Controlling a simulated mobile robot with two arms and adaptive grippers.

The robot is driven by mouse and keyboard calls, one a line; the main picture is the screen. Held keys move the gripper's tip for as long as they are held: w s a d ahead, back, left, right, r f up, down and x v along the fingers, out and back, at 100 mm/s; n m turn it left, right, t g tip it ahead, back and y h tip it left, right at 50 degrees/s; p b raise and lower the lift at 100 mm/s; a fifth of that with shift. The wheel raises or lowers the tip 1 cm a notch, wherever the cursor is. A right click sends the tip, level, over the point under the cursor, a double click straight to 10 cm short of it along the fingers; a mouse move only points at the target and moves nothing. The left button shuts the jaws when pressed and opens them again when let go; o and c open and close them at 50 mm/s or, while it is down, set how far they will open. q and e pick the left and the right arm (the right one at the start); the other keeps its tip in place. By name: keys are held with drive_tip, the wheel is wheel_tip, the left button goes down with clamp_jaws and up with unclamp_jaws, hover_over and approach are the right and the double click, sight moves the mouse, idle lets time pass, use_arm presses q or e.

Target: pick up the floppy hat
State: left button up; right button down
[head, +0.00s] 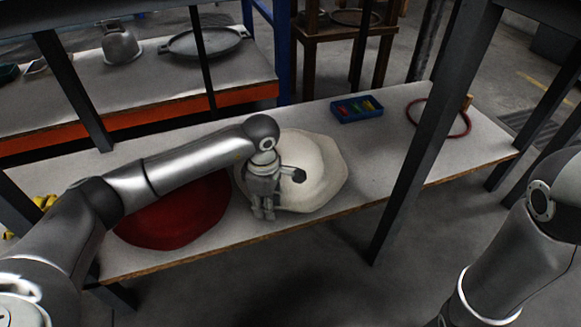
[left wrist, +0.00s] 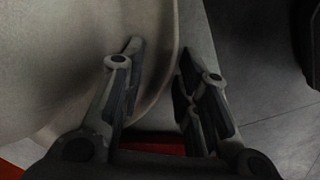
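A cream floppy hat (head: 318,172) with a wide wavy brim lies on the bench. A red hat (head: 178,215) lies to its left, partly hidden under my left arm. My left gripper (head: 263,214) points down at the near left edge of the cream hat. In the left wrist view the fingers (left wrist: 160,62) are apart, and the cream hat's brim edge (left wrist: 168,30) runs between them. I cannot tell whether either finger touches the brim. My right arm shows at the right, but its gripper is out of view.
A blue tray (head: 357,117) with small coloured items and a red ring (head: 411,112) lie farther back on the bench (head: 400,155). A dark post stands in front of the bench, right of the cream hat. Another bench behind holds metal items.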

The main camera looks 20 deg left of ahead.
use_arm(q)
clamp_jaws()
drive_tip(key=shift+r, duration=0.2)
